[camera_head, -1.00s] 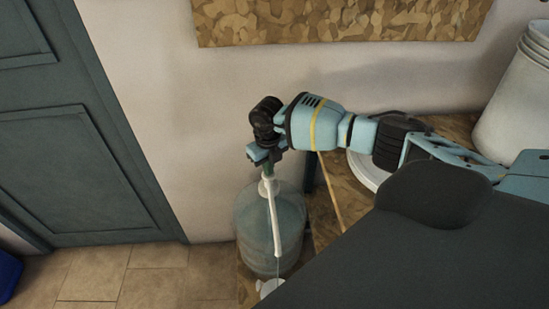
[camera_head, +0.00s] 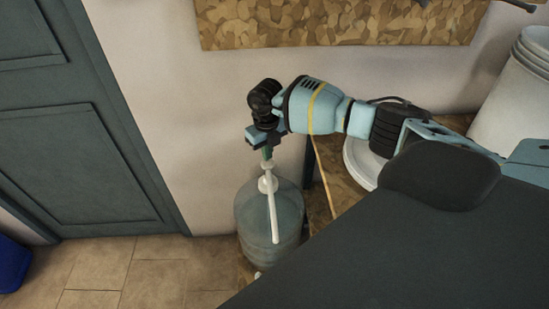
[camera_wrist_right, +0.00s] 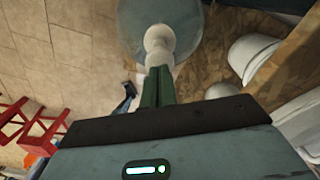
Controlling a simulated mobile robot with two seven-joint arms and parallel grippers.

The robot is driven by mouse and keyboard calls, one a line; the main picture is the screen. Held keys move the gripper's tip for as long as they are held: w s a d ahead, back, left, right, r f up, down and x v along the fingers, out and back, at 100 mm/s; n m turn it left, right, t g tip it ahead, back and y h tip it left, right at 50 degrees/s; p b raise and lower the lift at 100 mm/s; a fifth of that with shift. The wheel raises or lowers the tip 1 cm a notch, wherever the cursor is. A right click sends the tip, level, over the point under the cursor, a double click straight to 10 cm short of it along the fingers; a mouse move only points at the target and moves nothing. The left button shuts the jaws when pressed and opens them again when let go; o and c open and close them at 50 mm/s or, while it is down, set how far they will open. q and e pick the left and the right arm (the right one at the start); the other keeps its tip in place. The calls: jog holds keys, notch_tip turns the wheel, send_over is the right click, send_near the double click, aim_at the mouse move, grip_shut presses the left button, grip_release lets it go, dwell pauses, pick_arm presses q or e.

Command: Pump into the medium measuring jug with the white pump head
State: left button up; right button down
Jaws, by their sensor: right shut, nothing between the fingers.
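A translucent pale drum (camera_head: 248,212) stands on the floor beside a wooden shelf in the head view. Its white pump head (camera_head: 268,184) has a long white spout (camera_head: 274,222) slanting down in front of the drum. My right gripper (camera_head: 266,154) is shut and empty, its green fingers right above the pump; whether they touch is unclear. In the right wrist view the fingers (camera_wrist_right: 158,86) point at the white pump head (camera_wrist_right: 159,45). White jug-like containers show there, one larger (camera_wrist_right: 250,55) and one smaller (camera_wrist_right: 222,90); I cannot tell which is medium. My left gripper is out of view.
A wooden shelf (camera_head: 334,180) with a round white lid (camera_head: 360,163) and a white bucket (camera_head: 510,95) lies to the right. A dark door (camera_head: 85,140) and a blue object (camera_head: 10,270) are left. My dark body hides the lower right.

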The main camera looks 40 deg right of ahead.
aim_at(268, 165)
jog(key=shift+f, duration=0.1)
dwell(0.5)
